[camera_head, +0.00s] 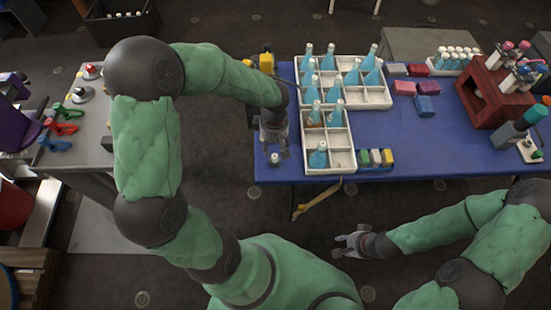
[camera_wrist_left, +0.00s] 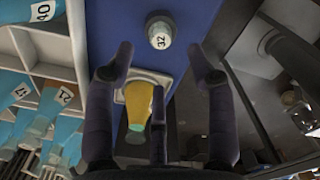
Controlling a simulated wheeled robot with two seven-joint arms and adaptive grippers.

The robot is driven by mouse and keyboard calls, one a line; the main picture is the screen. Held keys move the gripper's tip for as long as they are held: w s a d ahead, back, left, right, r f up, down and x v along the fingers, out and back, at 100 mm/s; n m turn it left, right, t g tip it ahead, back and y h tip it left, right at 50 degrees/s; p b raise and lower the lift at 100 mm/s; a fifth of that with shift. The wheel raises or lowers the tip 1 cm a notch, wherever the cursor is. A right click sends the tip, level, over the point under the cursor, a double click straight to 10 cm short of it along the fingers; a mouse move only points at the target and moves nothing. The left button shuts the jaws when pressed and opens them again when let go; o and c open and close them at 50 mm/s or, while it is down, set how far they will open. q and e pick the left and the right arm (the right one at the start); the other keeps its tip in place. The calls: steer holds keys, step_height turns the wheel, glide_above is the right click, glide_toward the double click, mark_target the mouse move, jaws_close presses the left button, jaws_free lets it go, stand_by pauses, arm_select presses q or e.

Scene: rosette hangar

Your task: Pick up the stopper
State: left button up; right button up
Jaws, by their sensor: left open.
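A small pale stopper-like piece (camera_head: 275,158) stands on the blue table near its left edge. In the left wrist view it shows as a round grey-white top marked 32 (camera_wrist_left: 160,31). My left gripper (camera_head: 273,140) is just behind it in the head view, pointing down. In the left wrist view my left gripper (camera_wrist_left: 162,62) is open, its fingers spread, with the piece beyond the fingertips, roughly between them and untouched. My right gripper (camera_head: 345,245) is in front of the table, empty, its fingers apart.
A white divided tray (camera_head: 343,161) with several blue flasks stands right of my left gripper. Red and blue blocks (camera_head: 404,88) and a red-brown stand (camera_head: 490,95) are further right. The table's front right is clear.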

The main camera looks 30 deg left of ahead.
mark_target(275, 156)
arm_select(q)
steer(key=f, duration=0.1)
steer(key=f+b, duration=0.1)
steer(key=f, duration=0.1)
steer(key=f+b, duration=0.1)
steer(key=shift+s+d+f, duration=0.2)
steer(key=shift+s+f, duration=0.05)
steer(key=shift+f, duration=0.45)
steer(key=c, duration=0.9)
